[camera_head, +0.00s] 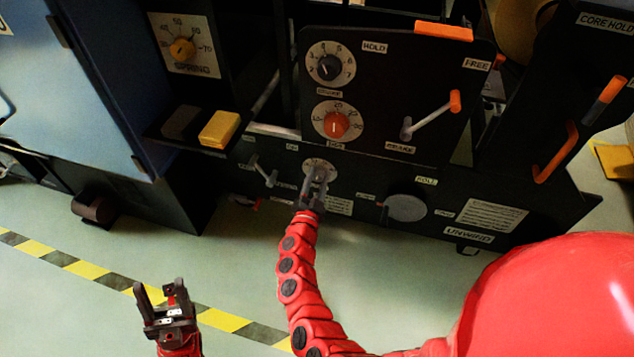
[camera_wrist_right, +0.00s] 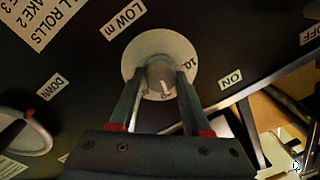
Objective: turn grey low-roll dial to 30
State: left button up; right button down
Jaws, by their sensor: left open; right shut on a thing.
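The grey low-roll dial (camera_wrist_right: 161,77) sits on a pale round scale plate (camera_wrist_right: 137,60) beside a "LOW m" label in the right wrist view. Its scale plate also shows in the head view (camera_head: 319,166), low on the black panel. My right gripper (camera_head: 316,178) reaches up to the dial, and its fingers (camera_wrist_right: 158,92) are shut on the knob, one on each side. A light pointer mark shows on the knob; most scale numbers are hidden, so I cannot tell the reading. My left gripper (camera_head: 163,296) is open and empty above the floor at lower left.
Above the grey dial are an orange dial (camera_head: 336,125) and a black dial (camera_head: 329,67). A lever with an orange tip (camera_head: 430,116) stands out at right. A small lever (camera_head: 264,172) is left of my right gripper, and a grey disc (camera_head: 407,208) is to its right. Open floor lies in front.

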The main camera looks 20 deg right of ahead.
jog(key=shift+m+b, duration=0.35)
jog(key=shift+m, duration=0.55)
jog(key=shift+c, duration=1.9)
grip_release()
jog(key=shift+r, duration=0.1)
